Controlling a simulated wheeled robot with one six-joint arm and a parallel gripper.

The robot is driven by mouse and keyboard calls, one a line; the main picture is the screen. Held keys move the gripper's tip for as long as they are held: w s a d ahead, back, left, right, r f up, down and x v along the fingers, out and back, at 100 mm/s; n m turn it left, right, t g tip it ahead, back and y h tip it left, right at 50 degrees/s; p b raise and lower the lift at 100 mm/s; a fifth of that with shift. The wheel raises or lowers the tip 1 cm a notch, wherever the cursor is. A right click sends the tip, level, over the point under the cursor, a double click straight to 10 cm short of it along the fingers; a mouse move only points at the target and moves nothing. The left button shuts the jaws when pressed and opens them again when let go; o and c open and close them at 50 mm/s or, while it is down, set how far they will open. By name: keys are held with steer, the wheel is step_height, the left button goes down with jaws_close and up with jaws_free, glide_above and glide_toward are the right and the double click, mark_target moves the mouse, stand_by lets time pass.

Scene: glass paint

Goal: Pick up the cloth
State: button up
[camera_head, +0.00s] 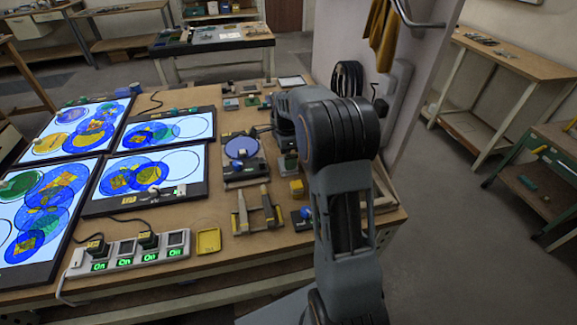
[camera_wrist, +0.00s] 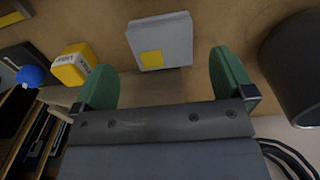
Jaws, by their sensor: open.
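A mustard-yellow cloth (camera_head: 382,38) hangs on the white panel at the top right of the head view. The wrist view does not show it. My gripper (camera_wrist: 164,84) is open, with its two green fingertips spread apart and nothing held between them. A grey box with a yellow square (camera_wrist: 160,42) lies beyond the gap between the fingertips. In the head view my arm rises in front of the table's right side and hides the gripper, so its distance from the cloth cannot be told.
The table (camera_head: 222,266) carries several lit panels with blue and yellow circles, a power strip (camera_head: 130,252), a flat yellow piece (camera_head: 208,241) and clamps (camera_head: 257,211). A yellow block (camera_wrist: 74,67) sits left of my gripper, a dark cylinder (camera_wrist: 294,70) right. The floor at right is partly clear.

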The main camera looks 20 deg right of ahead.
steer(key=shift+w+f, duration=0.1)
steer(key=shift+f, duration=2.4)
steer(key=c, duration=0.9)
steer(key=shift+r, duration=0.15)
steer(key=shift+r, duration=0.55)
steer(key=s+r, duration=0.3)
steer(key=s, duration=0.1)
steer(key=s+a+r+b, duration=0.1)
steer(key=s+r, duration=0.3)
steer(key=s+a+r, duration=0.1)
steer(key=s+r, duration=0.3)
steer(key=shift+a, duration=0.2)
steer(key=shift+s+a+r, duration=0.1)
steer(key=shift+s+r, duration=0.1)
steer(key=shift+s, duration=0.25)
steer(key=shift+s+a+r, duration=0.1)
steer(key=shift+s+r, duration=0.05)
steer(key=shift+s, duration=0.3)
